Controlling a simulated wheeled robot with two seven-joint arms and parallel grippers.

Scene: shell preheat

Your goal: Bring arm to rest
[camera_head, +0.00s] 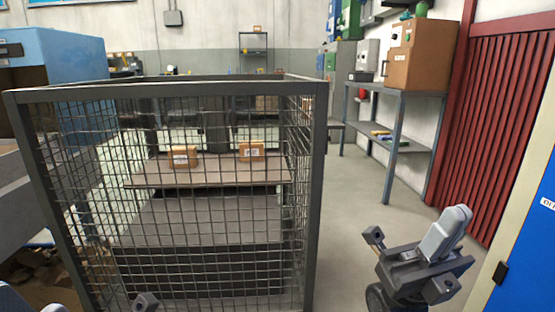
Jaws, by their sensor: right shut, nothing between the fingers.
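My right gripper (406,264) is at the lower right, in front of the grey floor and to the right of the wire-mesh cage. It is shut and holds nothing. Only a small dark piece of my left gripper (145,302) shows at the bottom edge, in front of the cage mesh. Its fingers are mostly out of frame. A light grey part of my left arm shows in the bottom left corner.
The wire-mesh cage (318,190) fills the left and middle; two small boxes, one left (185,156) and one right (252,152), sit on a shelf seen through it. A metal rack (392,148) stands behind at right. A red slatted door (490,130) and blue panel (528,250) bound the right. Floor between is clear.

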